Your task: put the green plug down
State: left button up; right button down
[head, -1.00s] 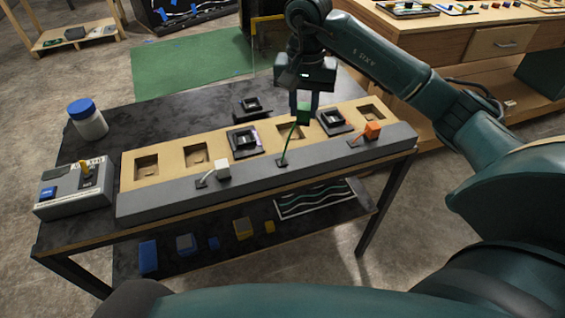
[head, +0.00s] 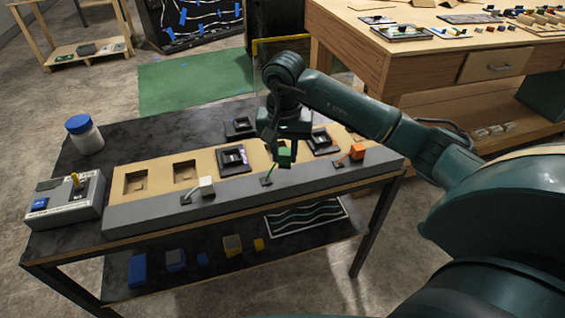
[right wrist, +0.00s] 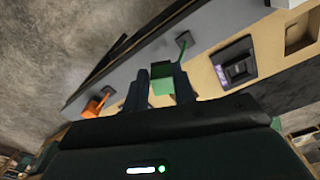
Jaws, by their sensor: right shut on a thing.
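The green plug (head: 284,156) is in the jaws of my right gripper (head: 282,146), low over the console's grey front ledge (head: 150,215). A green cable (head: 268,178) runs from the plug to the ledge. In the right wrist view the green plug (right wrist: 162,87) sits between the two dark fingers of my right gripper (right wrist: 161,84). Whether the plug touches the ledge or board is hard to tell. My left gripper is not in view.
A white plug (head: 206,186) and an orange plug (head: 357,151) on cables flank it along the ledge. The tan board (head: 160,172) has square recesses, some with black modules (head: 233,160). A switch box (head: 65,200) and a blue-lidded jar (head: 84,134) stand at left.

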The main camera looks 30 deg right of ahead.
notch_tip(320, 180, down, 3)
jog(key=shift+f, duration=0.4)
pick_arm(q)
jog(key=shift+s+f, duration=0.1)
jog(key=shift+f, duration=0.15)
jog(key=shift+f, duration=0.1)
pick_arm(e)
jog(key=shift+f, duration=0.25)
jog(key=c, duration=1.5)
grip_release()
jog(key=shift+r, duration=0.1)
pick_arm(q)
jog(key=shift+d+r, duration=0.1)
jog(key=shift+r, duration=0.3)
pick_arm(e)
jog(key=o, duration=0.4)
jog(key=shift+c, duration=0.2)
